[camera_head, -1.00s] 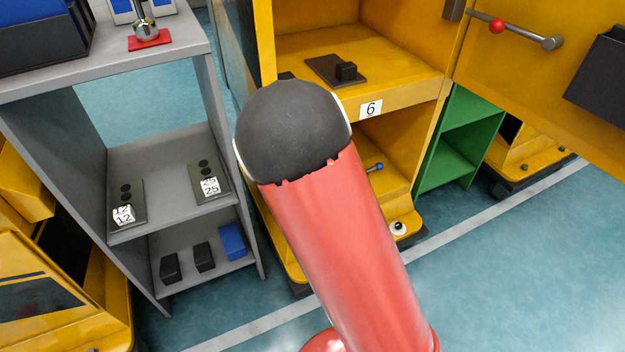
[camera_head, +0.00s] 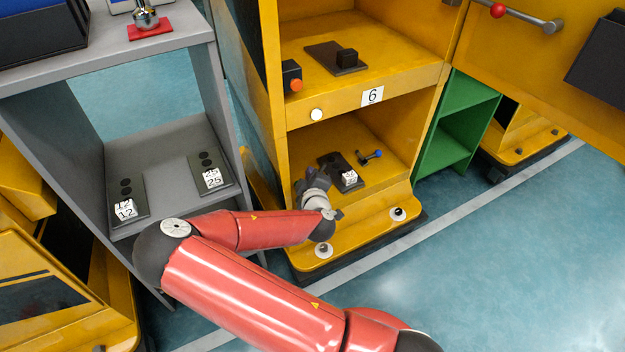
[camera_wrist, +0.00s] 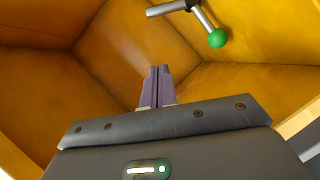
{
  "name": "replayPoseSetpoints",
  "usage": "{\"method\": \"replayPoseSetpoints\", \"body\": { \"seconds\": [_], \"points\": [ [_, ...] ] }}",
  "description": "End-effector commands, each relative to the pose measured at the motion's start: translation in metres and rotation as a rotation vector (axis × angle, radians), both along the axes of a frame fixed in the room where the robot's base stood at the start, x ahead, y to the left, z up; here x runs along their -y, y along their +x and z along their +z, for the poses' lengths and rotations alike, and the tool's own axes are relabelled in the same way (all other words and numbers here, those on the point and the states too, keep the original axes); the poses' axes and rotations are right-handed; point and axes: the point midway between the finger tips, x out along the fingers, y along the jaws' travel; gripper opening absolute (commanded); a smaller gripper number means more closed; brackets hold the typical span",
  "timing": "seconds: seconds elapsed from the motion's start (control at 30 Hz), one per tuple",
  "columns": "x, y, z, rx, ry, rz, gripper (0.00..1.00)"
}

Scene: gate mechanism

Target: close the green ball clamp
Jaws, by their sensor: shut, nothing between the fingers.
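The green ball (camera_wrist: 217,39) of the clamp shows at the top right in the wrist view. It sits at the end of a thin arm that slants from a grey rod (camera_wrist: 168,9) near the top edge, against a yellow panel. My gripper (camera_wrist: 159,70) has its two fingers together and empty. It points into a yellow compartment, with the ball above and to the right of the fingertips, apart from them. In the head view my gripper is at the lower compartment of the yellow cabinet (camera_head: 370,216); the green ball does not show there.
In that lower compartment are a dark plate with a white numbered cube (camera_head: 349,178) and a blue-ended lever (camera_head: 372,156), right of my gripper. An orange button (camera_head: 296,85) is above. A grey shelf (camera_head: 190,133) stands left. Open floor lies at right.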

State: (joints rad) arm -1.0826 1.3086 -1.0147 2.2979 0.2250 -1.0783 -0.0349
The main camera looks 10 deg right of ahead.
Motion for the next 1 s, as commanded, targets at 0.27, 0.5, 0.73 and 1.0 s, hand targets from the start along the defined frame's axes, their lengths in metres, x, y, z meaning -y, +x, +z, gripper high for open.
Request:
{"method": "replayPoseSetpoints", "body": {
  "seconds": [0.27,0.5,0.73,1.0],
  "points": [
    [0.009,0.053,-0.016,-0.003,-0.004,-0.004,0.0],
    [0.034,0.053,-0.03,-0.002,0.0,-0.003,0.0],
    [0.038,0.053,-0.033,0.0,0.001,-0.001,0.0],
    [0.038,0.054,-0.032,-0.002,0.004,-0.002,0.0]
  ]
}}
